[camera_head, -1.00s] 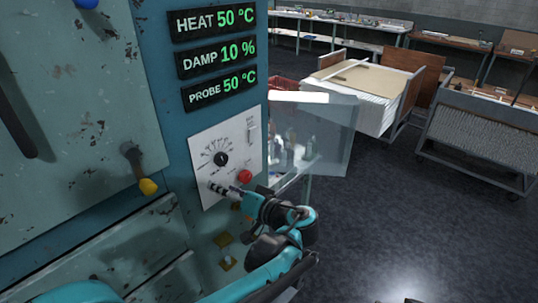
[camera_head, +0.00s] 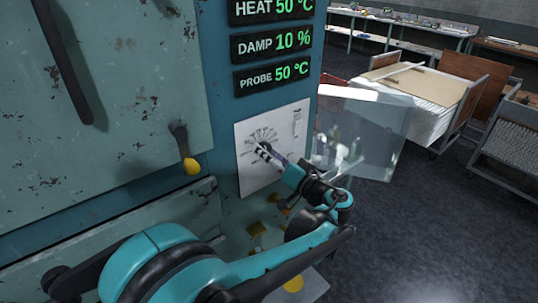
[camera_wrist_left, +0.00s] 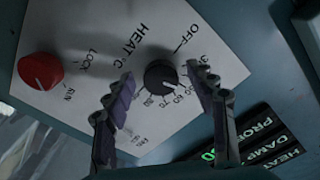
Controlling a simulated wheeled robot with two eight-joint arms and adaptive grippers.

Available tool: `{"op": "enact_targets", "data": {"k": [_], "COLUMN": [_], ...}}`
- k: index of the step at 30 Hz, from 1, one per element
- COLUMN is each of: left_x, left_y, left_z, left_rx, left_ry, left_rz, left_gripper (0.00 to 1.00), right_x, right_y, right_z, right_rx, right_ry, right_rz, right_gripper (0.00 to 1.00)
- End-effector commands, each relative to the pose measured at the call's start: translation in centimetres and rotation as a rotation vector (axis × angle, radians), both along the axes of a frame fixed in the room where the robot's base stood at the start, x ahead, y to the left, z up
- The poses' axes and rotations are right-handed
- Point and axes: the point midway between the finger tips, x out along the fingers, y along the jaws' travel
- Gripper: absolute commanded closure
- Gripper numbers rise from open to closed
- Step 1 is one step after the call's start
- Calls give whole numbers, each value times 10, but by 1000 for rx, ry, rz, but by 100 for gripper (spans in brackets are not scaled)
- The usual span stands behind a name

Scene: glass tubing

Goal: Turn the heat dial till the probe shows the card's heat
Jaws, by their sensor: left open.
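The black heat dial (camera_wrist_left: 161,75) sits on a white panel (camera_head: 285,120) on the blue-green cabinet. In the wrist view my left gripper (camera_wrist_left: 162,82) is open, with one finger on each side of the dial. Whether the fingers touch it I cannot tell. In the head view the left gripper (camera_head: 264,151) is in front of the dial and hides most of it. Above the panel, the heat display (camera_head: 272,9) reads 50 °C and the probe display (camera_head: 273,75) also reads 50 °C. I see no card. My right gripper is out of view.
The damp display (camera_head: 271,43) reads 10 %. A red knob (camera_wrist_left: 40,71) marked LOCK and RUN is on the same panel. A yellow-tipped handle (camera_head: 190,166) sticks out left of the panel. A clear pane (camera_head: 375,135) stands to its right. Dark floor lies open at right.

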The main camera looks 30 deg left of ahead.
Motion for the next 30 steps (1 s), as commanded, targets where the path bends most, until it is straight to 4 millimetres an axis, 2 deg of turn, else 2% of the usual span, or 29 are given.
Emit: {"op": "enact_targets", "data": {"k": [3, 8, 9, 20, 30], "left_x": [0, 0, 0, 0, -1], "left_y": [0, 0, 0, 0, 0], "left_z": [0, 0, 0, 0, 1], "left_rx": [0, 0, 0, 17, 101], "left_ry": [0, 0, 0, 42, 248], "left_rz": [0, 0, 0, 0, 0], "left_gripper": [46, 89, 94, 94, 94], "right_x": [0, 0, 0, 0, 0], "right_y": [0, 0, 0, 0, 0], "right_z": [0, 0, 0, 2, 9], "right_rx": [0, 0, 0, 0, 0], "right_ry": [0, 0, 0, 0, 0], "right_rz": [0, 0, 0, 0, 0], "right_gripper": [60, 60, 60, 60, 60]}}
